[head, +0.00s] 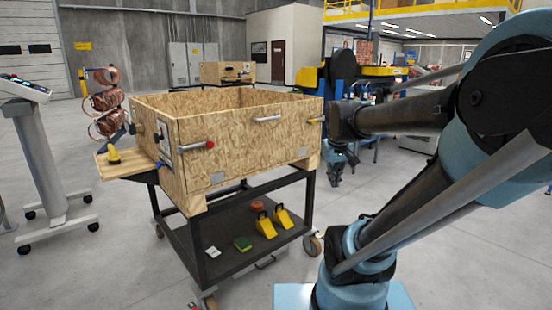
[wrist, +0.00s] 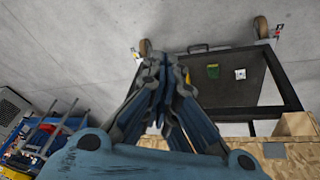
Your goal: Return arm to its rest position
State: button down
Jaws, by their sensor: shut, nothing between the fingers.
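My arm (head: 400,118) reaches from the right side of the head view toward the crate's right side, with its forearm roughly level. My gripper (head: 347,158) hangs at the end of it, pointing down, just right of the wooden crate's right corner. In the wrist view, my gripper's fingers (wrist: 157,60) are closed together with nothing held. I cannot tell from the head view the exact gap between gripper and crate (head: 245,140).
The crate sits on a black cart (head: 215,262) whose lower shelf holds yellow wedges (head: 266,226) and a green item (head: 243,244). A console (head: 38,150) stands left, beside a rack of copper coils (head: 104,100). Blue-yellow machinery stands behind my arm. Open floor lies in front.

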jog(key=s+f+m+g, duration=0.1)
jog(key=s+f, duration=0.9)
jog(key=s, duration=0.3)
jog(key=shift+a+f+m+g+y, duration=0.2)
jog(key=shift+m+g+y, duration=0.1)
jog(key=shift+m+y, duration=0.1)
